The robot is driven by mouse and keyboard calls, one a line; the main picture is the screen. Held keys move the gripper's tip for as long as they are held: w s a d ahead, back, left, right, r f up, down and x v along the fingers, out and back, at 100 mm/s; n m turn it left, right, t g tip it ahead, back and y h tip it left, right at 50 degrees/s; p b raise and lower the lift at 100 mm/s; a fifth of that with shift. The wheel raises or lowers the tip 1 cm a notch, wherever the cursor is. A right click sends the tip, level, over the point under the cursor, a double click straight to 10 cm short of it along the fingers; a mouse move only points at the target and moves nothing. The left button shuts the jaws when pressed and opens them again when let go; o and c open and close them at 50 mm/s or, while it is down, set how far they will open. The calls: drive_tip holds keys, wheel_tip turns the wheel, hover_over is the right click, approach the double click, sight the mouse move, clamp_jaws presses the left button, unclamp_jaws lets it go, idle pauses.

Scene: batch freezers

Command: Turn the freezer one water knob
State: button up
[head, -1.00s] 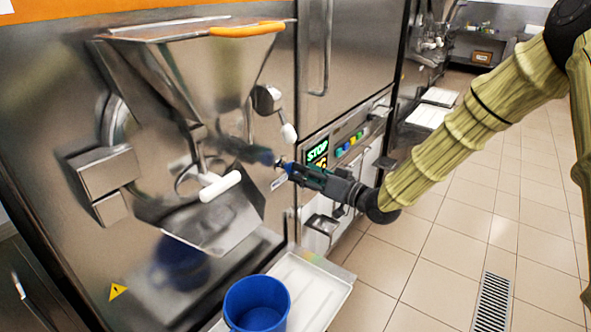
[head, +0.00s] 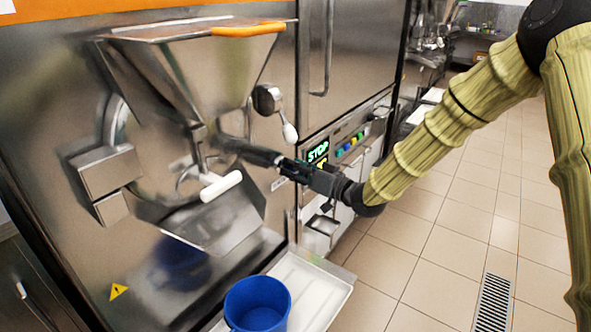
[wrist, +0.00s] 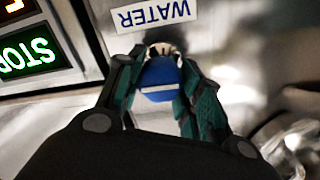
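The blue water knob (wrist: 158,78) sits between my fingers in the wrist view, just below the WATER label (wrist: 153,14). In the head view the fingers hide the knob. My gripper (wrist: 160,84) has one dark green finger along each side of the knob, and both look in contact with it. In the head view my gripper (head: 279,163) reaches leftward to the steel front of freezer one (head: 45,110). The label (head: 278,184) shows just below the fingers there.
A lit green STOP display (head: 318,151) is right of the gripper. A white-handled lever (head: 222,186) and a second white-tipped handle (head: 289,133) are close by. A blue bucket (head: 257,303) stands on a white tray (head: 316,296) below. The tiled floor (head: 430,250) is open at right.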

drive_tip(key=shift+n, duration=0.3)
drive_tip(key=n+b, duration=0.3)
drive_tip(key=n, duration=0.3)
drive_tip(key=shift+f, duration=0.2)
drive_tip(key=n+b, duration=0.2)
drive_tip(key=n, duration=0.1)
drive_tip(key=shift+s+n, duration=0.1)
drive_tip(key=shift+n, duration=0.3)
drive_tip(key=shift+n+y+b, duration=0.4)
drive_tip(key=shift+n+b, duration=0.4)
drive_tip(key=shift+n, duration=0.7)
drive_tip(key=shift+r, duration=0.1)
drive_tip(key=o, duration=1)
drive_tip(key=shift+o, duration=0.2)
